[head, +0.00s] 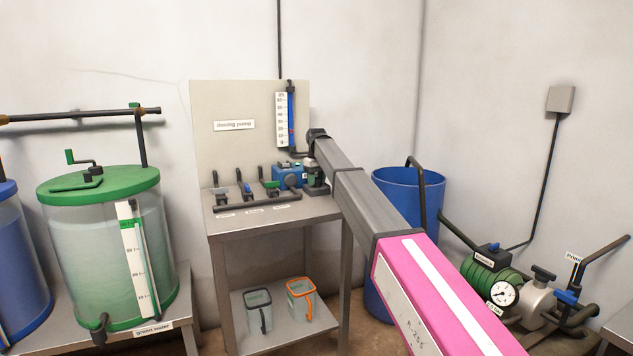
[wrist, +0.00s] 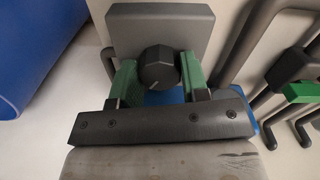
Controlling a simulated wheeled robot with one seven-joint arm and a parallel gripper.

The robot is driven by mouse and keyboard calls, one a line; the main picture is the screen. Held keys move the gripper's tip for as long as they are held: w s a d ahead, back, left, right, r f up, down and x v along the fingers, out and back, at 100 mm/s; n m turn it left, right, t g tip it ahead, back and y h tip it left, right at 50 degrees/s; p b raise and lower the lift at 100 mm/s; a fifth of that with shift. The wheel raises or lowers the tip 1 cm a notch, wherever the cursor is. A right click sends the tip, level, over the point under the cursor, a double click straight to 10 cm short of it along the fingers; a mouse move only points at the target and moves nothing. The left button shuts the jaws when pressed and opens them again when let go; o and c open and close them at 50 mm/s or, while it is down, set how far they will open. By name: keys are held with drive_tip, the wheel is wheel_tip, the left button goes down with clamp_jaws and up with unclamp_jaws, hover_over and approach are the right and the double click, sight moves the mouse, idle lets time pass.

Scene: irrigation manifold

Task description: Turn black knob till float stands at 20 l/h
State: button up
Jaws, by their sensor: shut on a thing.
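The black knob (wrist: 159,67) is round with a pale pointer line and sits on a dark grey housing (wrist: 192,27) in the wrist view. My gripper (wrist: 159,78) has green fingertips on either side of the knob and is shut on it. In the head view my arm reaches down to the blue dosing pump (head: 287,170), and the knob cannot be made out there. The flow meter (head: 282,120) stands upright on the panel, with a white scale and a blue tube. A small reddish mark shows low in the tube; its reading is too small to tell.
Several small valves stand left of the pump on the steel table (head: 235,232). A green-lidded tank (head: 85,250) is at left. A blue barrel (head: 425,190) stands right of the table. A green motor pump (head: 490,275) is at lower right. Two small jugs sit on the lower shelf.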

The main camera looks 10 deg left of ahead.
drive_tip(key=o, duration=0.9)
wheel_tip(320, 180, up, 11)
drive_tip(key=shift+f, duration=0.1)
idle(0.3)
